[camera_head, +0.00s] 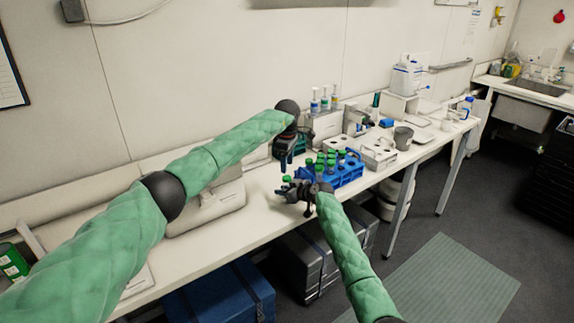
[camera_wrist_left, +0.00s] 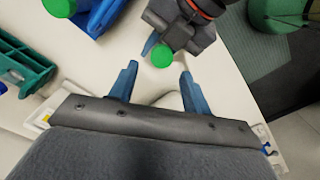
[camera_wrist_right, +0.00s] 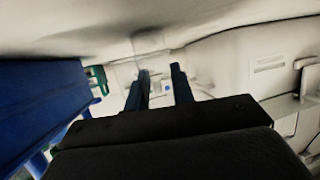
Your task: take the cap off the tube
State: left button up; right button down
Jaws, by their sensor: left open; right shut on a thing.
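The tube's green cap (camera_head: 287,178) sits just above my right gripper (camera_head: 288,191), which is shut on the tube; the tube's body is mostly hidden. In the left wrist view the cap (camera_wrist_left: 162,53) shows from above, a little beyond the fingertips and between their lines. My left gripper (camera_head: 286,163) is open and empty, above the cap and apart from it, with fingers pointing down.
A blue rack (camera_head: 346,178) with several green-capped tubes stands just right of the grippers. A dark green rack (camera_head: 300,146) is behind my left gripper. A white machine (camera_head: 212,203) stands to the left. The table's front edge is close to my right arm.

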aim_at(287, 177)
pick_arm(q)
jog(key=shift+w+d+r, duration=0.1)
jog(key=shift+w+r, duration=0.1)
jog(key=shift+r, duration=0.7)
jog(key=shift+s+r+m, duration=0.1)
jog(key=shift+r+m, duration=0.25)
jog(key=shift+m, duration=0.75)
jog(key=shift+s+r+m, duration=0.15)
jog(key=shift+r+m, duration=0.05)
jog(key=shift+m, duration=0.9)
jog(key=shift+f+m, duration=0.15)
jog(key=shift+m, duration=1.05)
jog(key=shift+f, duration=3.9)
jog(key=shift+c, duration=0.5)
jog(key=c, duration=0.9)
jog(key=n, duration=0.6)
jog(key=shift+n, duration=0.4)
